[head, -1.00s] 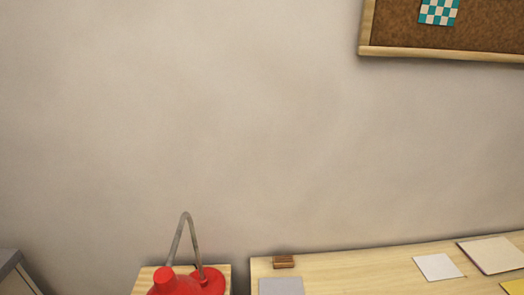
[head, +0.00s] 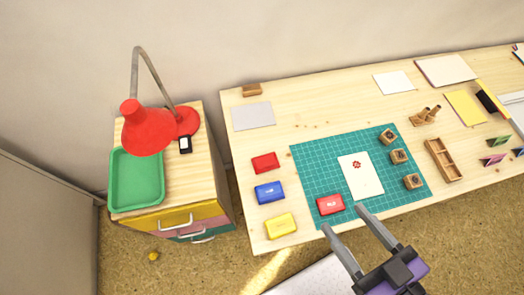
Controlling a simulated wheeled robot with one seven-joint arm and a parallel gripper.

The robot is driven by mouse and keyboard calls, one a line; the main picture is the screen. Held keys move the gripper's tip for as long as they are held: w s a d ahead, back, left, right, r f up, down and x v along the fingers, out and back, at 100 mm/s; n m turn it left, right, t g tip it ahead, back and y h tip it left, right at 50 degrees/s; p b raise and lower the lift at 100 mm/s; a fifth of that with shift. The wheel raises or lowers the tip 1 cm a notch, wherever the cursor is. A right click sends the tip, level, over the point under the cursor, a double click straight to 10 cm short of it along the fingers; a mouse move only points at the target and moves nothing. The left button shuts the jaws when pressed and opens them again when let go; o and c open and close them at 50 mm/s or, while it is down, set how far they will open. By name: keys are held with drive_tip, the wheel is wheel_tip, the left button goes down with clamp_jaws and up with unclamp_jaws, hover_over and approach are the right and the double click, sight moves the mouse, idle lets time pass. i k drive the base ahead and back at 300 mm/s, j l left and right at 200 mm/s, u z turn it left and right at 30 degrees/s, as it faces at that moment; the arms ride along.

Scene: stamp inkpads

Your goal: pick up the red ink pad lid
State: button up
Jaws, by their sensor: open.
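A red piece with a white mark (head: 331,204) lies on the lower left edge of the green cutting mat; it looks like the red ink pad lid. A plain red pad (head: 265,162), apparently the red ink pad's base, lies on the desk left of the mat. My gripper (head: 345,218) is open and empty at the desk's front edge. In the picture its fingertips are just below and right of the marked red piece. I see no contact, and its height above the desk is hard to tell.
Blue (head: 270,192) and yellow (head: 281,225) ink pads lie left of the cutting mat (head: 320,152). A stamped white card (head: 361,176) and several wooden stamps (head: 399,156) are right of the lid. A drawer cabinet with a green tray (head: 137,181) and red lamp (head: 150,130) stands left.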

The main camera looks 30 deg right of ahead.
sight(326, 205)
drive_tip(key=k+l, duration=0.25)
drive_tip(key=k, duration=0.2)
drive_tip(key=k+l, duration=0.25)
drive_tip(key=k, duration=0.2)
drive_tip(key=l+u, duration=0.05)
